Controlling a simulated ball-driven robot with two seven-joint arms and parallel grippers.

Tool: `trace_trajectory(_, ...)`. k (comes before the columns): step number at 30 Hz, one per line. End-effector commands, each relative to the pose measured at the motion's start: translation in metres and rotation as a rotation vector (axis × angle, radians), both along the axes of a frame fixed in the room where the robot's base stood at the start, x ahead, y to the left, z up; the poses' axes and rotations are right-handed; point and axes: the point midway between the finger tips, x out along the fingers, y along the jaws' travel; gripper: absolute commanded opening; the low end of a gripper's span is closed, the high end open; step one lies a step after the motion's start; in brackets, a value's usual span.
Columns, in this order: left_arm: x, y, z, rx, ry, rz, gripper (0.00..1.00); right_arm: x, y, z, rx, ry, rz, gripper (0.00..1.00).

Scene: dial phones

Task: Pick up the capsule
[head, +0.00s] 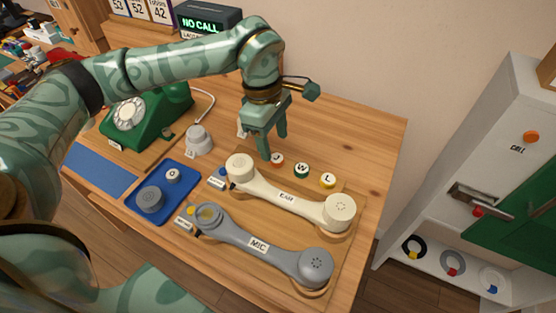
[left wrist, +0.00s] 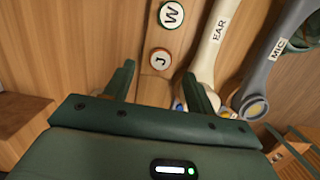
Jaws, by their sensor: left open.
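Several small round capsule-like discs lie in a row on the wooden desk: one lettered J (head: 277,160), one lettered W (head: 301,170) and one lettered L (head: 327,180). The pictures do not settle which piece is the capsule. My left gripper (head: 274,145) points down just behind the J disc, open and empty. In the left wrist view, the J disc (left wrist: 160,60) lies ahead of the gap between the fingers (left wrist: 160,88), with the W disc (left wrist: 171,15) beyond it. A small white round piece (head: 173,174) and a grey knurled cap (head: 150,199) sit on a blue tray (head: 183,204).
A cream handset marked EAR (head: 287,198) and a grey handset marked MIC (head: 258,244) lie in front of the discs. A green dial phone (head: 150,117) and a grey stand (head: 199,139) are left. The desk's back right is clear.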

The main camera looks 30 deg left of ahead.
Motion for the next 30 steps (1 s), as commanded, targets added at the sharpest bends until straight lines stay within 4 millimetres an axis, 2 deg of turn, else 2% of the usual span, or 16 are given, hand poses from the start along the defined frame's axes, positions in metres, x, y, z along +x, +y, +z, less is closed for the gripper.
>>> trace_trajectory(1, -0.001, -0.001, -0.013, 0.000, 0.007, -0.001, 0.56, -0.003, 0.000, -0.007, 0.001, 0.008, 0.000, 0.52)
trace_trajectory(6, -0.001, -0.005, -0.042, -0.001, 0.008, -0.001, 0.56, -0.009, 0.000, -0.018, 0.000, 0.022, 0.000, 0.52)
trace_trajectory(14, -0.001, -0.005, -0.042, -0.001, 0.001, -0.001, 0.56, -0.009, 0.000, -0.018, 0.000, 0.022, 0.000, 0.52)
trace_trajectory(18, -0.001, -0.005, -0.042, 0.000, 0.001, 0.000, 0.17, -0.009, 0.001, -0.017, 0.001, 0.022, -0.001, 0.52)
trace_trajectory(19, -0.001, -0.005, -0.042, 0.000, 0.001, 0.000, 0.11, -0.009, 0.001, -0.018, 0.001, 0.022, -0.001, 0.52)
trace_trajectory(30, -0.001, -0.005, -0.039, 0.000, 0.001, 0.000, 0.11, -0.008, 0.001, -0.016, 0.001, 0.019, -0.001, 0.52)
